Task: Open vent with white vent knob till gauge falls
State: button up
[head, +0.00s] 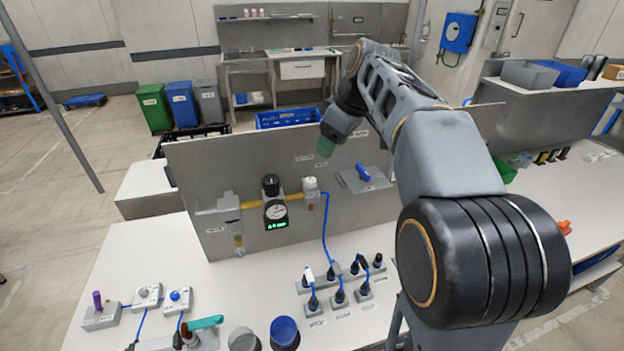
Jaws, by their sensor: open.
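The white vent knob (310,183) sits on top of a small fitting at the right end of the brass pipe on the grey upright panel. A blue hose runs down from this fitting. The round gauge (276,211) is left of it, with a dark case, a pale dial and a green lit readout too small to read surely. My gripper (326,147) is open and empty, above and slightly right of the white vent knob and apart from it. Its fingers are small and dark in this view.
A black knob (270,183) stands above the gauge. Sockets with blue cables (338,290) stand on the white bench below. A blue crate (287,118) is behind the panel.

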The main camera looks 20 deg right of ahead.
aim_at(311, 180)
jog(key=shift+n, duration=0.3)
jog(key=x, duration=0.4)
jog(key=p+x, duration=0.1)
jog(key=x, duration=0.8)
jog(key=shift+w+f, duration=0.15)
jog(key=shift+w, duration=0.35)
jog(key=c, duration=0.9)
